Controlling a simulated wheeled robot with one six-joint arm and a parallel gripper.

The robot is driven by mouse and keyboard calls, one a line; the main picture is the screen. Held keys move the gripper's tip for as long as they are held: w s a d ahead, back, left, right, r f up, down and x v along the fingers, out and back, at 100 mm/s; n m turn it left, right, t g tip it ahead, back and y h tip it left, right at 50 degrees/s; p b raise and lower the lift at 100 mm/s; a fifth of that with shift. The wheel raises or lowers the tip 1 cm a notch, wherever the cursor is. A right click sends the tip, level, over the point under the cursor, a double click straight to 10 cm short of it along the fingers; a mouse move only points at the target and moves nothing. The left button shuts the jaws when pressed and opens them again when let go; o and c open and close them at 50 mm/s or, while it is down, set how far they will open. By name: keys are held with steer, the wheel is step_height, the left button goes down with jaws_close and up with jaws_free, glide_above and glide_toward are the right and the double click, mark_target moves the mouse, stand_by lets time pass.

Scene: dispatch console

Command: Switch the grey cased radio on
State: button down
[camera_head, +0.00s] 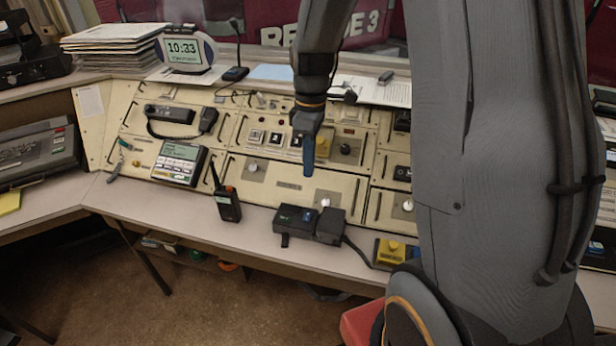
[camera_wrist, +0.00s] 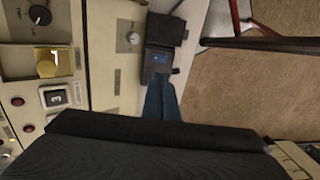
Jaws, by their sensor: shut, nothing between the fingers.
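My gripper (camera_head: 308,158) has blue fingers, shut and empty, pointing down above the middle of the sloped console panel. In the wrist view the shut fingers (camera_wrist: 161,95) appear just below a dark boxy unit (camera_wrist: 160,62) with a small blue patch. In the head view this dark grey two-part unit (camera_head: 297,220) sits on the desk ledge, below and apart from the fingers, with small green and blue marks. Other radio-like things are a handheld with an orange top (camera_head: 228,205) and a dark unit with a corded microphone (camera_head: 170,114). I cannot tell which is the grey cased radio.
A grey keypad unit with a screen (camera_head: 180,163) is on the console's left. White knobs, including one beside the dark unit (camera_wrist: 133,38), and a yellow button (camera_wrist: 46,66) are on the panels. A yellow-topped box (camera_head: 390,252) is at right. Ledge is clear left of the handheld.

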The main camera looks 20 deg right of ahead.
steer(key=shift+r, duration=0.2)
steer(key=s+a+r+m+t, duration=0.1)
steer(key=s+a+m+t, duration=0.1)
steer(key=s+m, duration=0.9)
steer(key=shift+s+a+r+t+h+b, duration=0.3)
steer(key=shift+s+h, duration=0.1)
steer(key=shift+s, duration=0.45)
